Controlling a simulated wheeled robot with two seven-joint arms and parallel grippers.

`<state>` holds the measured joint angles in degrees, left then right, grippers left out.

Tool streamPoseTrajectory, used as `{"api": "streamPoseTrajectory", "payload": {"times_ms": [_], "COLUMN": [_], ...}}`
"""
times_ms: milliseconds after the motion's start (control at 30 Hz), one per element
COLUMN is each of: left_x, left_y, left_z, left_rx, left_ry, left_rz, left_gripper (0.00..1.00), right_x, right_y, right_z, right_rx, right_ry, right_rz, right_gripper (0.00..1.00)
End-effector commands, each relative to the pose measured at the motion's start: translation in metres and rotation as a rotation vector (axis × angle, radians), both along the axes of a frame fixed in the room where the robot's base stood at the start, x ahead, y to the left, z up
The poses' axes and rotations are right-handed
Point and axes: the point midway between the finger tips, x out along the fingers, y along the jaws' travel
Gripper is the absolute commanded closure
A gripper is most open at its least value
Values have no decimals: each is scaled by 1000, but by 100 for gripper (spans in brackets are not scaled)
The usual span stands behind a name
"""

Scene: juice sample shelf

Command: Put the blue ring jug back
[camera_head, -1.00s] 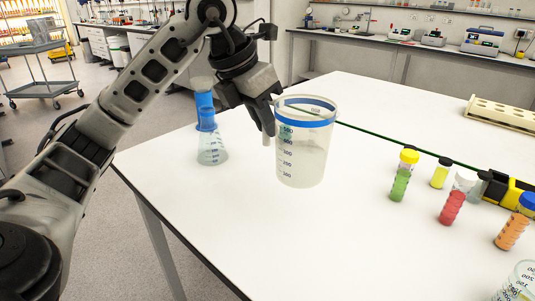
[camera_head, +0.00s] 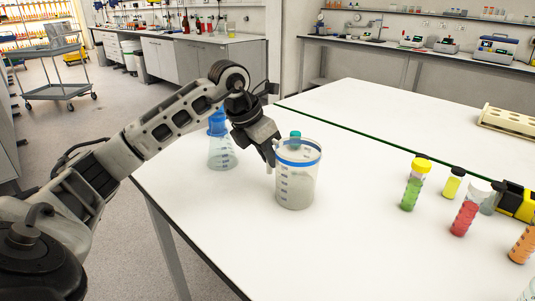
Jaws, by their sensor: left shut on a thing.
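The blue ring jug (camera_head: 296,190) is a clear beaker-like jug with a blue band near its rim and printed volume marks. It is upright over the white table near its left part; I cannot tell whether its base touches the top. My left gripper (camera_head: 272,158) is shut on the blue ring jug at its left side, near the handle, which the fingers partly hide. My right gripper is not in view.
A conical flask (camera_head: 221,155) with a blue top stands left of the jug, partly behind my arm. A teal-capped item (camera_head: 295,137) shows behind the jug. Coloured vials, among them a green one (camera_head: 412,190), stand at right. The white table (camera_head: 350,245) is clear in front.

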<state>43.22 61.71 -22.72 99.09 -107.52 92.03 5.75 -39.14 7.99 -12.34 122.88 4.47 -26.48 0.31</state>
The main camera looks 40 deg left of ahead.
Motion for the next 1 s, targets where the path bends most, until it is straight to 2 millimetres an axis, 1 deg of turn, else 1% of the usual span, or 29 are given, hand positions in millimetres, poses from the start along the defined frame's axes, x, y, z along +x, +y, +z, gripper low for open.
{"api": "streamPoseTrajectory", "payload": {"times_ms": [133,233,267,300,333,567,667,767,1000], "left_x": [0,0,0,0,0,0,-1,-5,-24], "left_y": [0,0,0,0,0,0,0,2,10], "left_z": [1,-2,-2,-2,-2,-1,3,14,62], "left_rx": [-2,-2,-1,-1,-1,-1,0,0,2], "left_ry": [-3,-3,-1,-1,0,0,-1,-3,-5], "left_rz": [0,0,0,0,0,0,0,1,1], "left_gripper": [100,100,81,70,65,65,65,65,65], "right_x": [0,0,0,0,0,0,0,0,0], "right_y": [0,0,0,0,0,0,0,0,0], "right_z": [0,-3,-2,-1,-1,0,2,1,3], "right_rx": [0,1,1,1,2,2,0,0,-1], "right_ry": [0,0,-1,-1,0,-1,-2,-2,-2], "right_rz": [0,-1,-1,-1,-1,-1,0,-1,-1], "right_gripper": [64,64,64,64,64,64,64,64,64]}}
